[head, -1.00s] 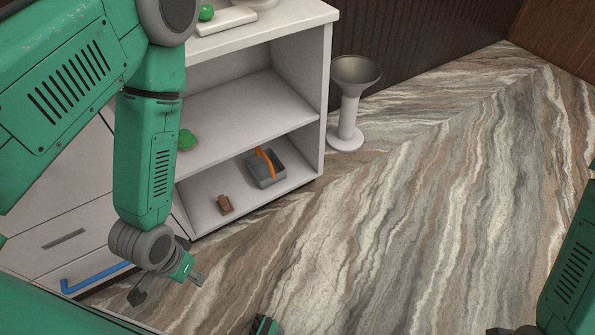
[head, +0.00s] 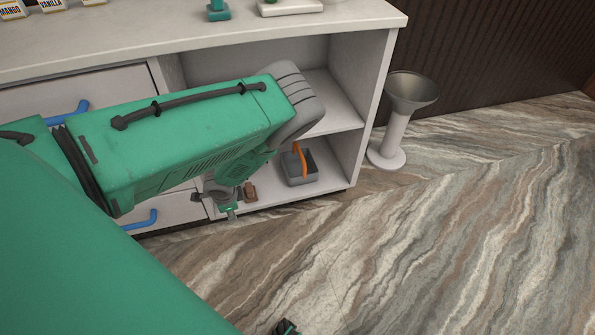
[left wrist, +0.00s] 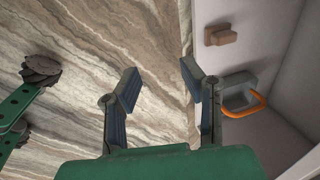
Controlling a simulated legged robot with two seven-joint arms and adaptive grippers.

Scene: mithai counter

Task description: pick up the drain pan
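The drain pan, which I take to be the grey box-shaped pan with an orange handle (head: 305,174), sits on the lower shelf of the white counter, near its right end. It also shows in the left wrist view, right of the fingers, as a grey pan (left wrist: 236,98) with its orange handle in front. My left gripper (head: 215,206) is at the shelf's front edge, left of the pan and apart from it. In the left wrist view the left gripper's fingers (left wrist: 160,78) are spread, with only floor between them.
A small brown block (head: 250,191) lies on the lower shelf between my left gripper and the pan. The middle shelf (head: 338,112) overhangs the pan. A grey funnel-topped stand (head: 396,125) is on the floor to the right. The marbled floor in front is clear.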

